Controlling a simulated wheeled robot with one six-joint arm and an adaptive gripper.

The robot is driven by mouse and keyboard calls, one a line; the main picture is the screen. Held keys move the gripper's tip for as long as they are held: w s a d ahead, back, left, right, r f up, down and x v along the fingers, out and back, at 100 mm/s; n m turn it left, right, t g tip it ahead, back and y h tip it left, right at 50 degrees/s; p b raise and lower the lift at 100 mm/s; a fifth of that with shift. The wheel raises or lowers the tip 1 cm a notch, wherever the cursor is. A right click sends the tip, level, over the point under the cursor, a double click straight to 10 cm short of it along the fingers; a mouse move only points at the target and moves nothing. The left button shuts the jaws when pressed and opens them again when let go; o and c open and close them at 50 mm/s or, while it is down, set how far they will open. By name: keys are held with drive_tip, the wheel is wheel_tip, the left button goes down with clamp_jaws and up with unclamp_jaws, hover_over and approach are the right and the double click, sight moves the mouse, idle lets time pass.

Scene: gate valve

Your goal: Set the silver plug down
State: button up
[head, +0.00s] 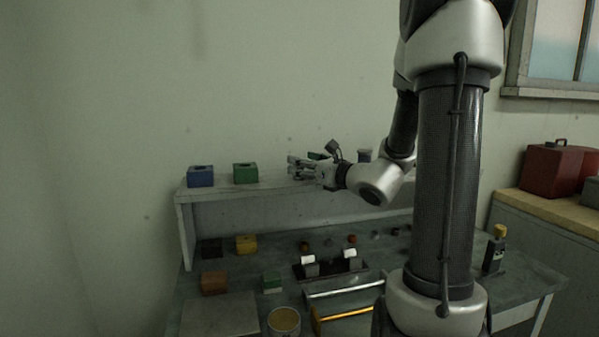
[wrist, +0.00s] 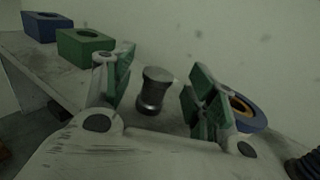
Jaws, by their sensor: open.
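The silver plug (wrist: 154,88) is a small dark-grey metal cylinder with a wider round top. In the wrist view it stands upright on the pale shelf (wrist: 60,75), between the two fingers of my gripper (wrist: 160,78). The gripper is open, with a visible gap between the plug and each green-padded finger. In the head view my gripper (head: 295,168) is over the upper shelf, pointing left. I cannot make out the plug clearly there.
A green block (head: 245,172) and a blue block (head: 200,176) with top holes stand left on the shelf. A blue ring-shaped thing (wrist: 246,112) is close behind the right finger. The bench below holds blocks, a dark rack (head: 330,272), bars and a round tin (head: 284,321).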

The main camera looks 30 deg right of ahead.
drive_tip(key=shift+x, duration=1.15)
clamp_jaws()
